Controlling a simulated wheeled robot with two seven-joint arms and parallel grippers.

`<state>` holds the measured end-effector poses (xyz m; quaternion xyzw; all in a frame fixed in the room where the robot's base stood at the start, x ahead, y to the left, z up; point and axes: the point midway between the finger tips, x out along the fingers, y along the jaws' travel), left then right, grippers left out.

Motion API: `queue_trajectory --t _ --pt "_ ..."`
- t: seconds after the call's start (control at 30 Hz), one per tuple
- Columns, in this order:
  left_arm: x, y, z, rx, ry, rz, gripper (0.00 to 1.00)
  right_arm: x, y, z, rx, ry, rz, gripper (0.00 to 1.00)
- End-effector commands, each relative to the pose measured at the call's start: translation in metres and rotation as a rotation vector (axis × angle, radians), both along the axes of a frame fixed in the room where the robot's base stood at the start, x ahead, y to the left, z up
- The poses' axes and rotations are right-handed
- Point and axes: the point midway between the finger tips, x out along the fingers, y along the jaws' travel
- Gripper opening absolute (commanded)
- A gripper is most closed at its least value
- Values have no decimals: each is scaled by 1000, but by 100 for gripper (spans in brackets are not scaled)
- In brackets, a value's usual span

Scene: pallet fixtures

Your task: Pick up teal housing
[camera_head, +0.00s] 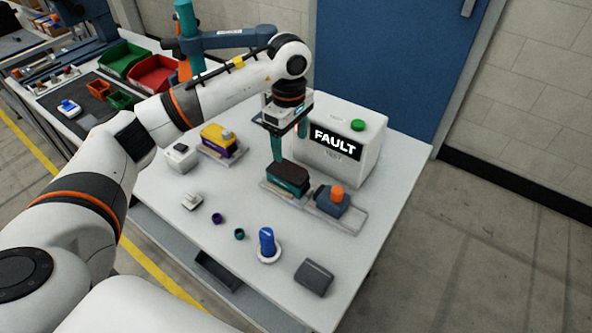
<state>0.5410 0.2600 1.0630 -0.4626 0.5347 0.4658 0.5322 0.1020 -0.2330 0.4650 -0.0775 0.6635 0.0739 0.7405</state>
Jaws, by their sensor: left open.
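The teal housing (287,181) has a dark top and sits on a light fixture plate (270,189) near the middle of the white table. My left gripper (290,149) points down just above and behind the housing, with its fingers apart. The near finger ends close to the housing's top edge; I cannot tell whether it touches. Nothing shows between the fingers. My right gripper is out of view.
A white test box (341,158) reading FAULT stands close behind. A grey-blue part with an orange knob (336,194) sits right of the housing. A yellow-purple housing (218,137) is left. A blue knob (267,242), small rings and a grey block (314,277) lie in front.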

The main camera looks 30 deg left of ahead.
Motion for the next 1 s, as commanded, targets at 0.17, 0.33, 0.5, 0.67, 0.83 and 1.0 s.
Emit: queue_trajectory --t 0.17,0.33,0.5,0.67,0.83,1.0 --pt "-1 0 -31 0 5 0 75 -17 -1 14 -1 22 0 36" --pt "-1 0 -51 -2 2 0 75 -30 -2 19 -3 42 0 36" --pt "0 -1 -63 -2 3 -1 75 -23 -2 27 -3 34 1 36" --pt "2 -2 -87 -1 5 0 75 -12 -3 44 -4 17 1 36" --pt "3 -1 -106 0 1 -1 75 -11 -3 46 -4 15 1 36" --pt "3 -1 -109 -1 0 -2 75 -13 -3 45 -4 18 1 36"
